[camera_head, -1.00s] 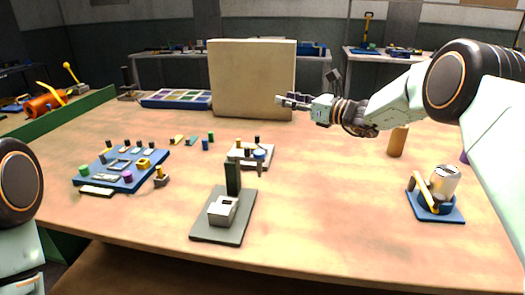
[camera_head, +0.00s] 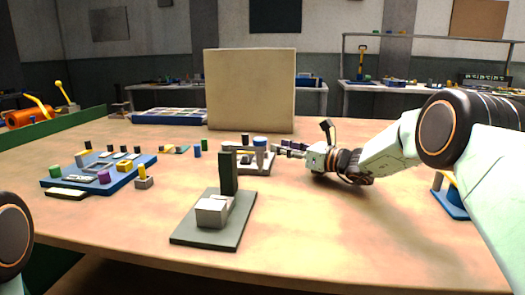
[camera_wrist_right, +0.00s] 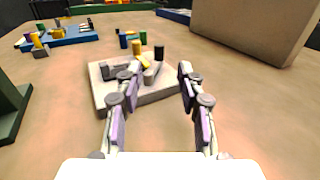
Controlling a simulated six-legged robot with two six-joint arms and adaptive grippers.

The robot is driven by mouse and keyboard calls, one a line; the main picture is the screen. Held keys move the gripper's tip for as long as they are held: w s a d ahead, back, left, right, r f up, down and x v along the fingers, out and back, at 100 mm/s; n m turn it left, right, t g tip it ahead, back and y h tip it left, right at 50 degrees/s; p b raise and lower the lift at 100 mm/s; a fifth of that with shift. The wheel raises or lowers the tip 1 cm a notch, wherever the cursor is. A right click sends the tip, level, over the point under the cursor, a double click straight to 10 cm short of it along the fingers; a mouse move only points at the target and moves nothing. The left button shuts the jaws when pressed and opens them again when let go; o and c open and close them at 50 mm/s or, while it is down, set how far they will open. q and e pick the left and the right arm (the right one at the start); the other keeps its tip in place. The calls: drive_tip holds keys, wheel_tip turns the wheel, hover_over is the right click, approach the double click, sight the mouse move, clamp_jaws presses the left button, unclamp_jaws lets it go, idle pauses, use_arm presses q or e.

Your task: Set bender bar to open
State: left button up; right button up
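A small fixture on a pale plate (camera_head: 262,170) stands near the table's middle. My left gripper is out of view.
A grey plate with a dark upright (camera_head: 228,172) and a pale block stands in front. A blue board (camera_head: 130,178) with several pegs lies left. A tall beige panel (camera_head: 250,90) stands behind. My right arm partly covers a blue base (camera_head: 452,205) at right.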

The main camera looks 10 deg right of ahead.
drive_tip(key=shift+w+a+f, duration=0.15)
drive_tip(key=shift+w+a, duration=0.05)
drive_tip(key=shift+w, duration=0.15)
drive_tip(key=b+x, duration=0.1)
drive_tip(key=x, duration=0.2)
drive_tip(key=shift+s+a, duration=0.1)
drive_tip(key=shift+a, duration=0.15)
drive_tip(key=shift+x, duration=1.2)
drive_tip(key=shift+b+x, duration=0.45)
drive_tip(key=shift+x, duration=0.35)
clamp_jaws()
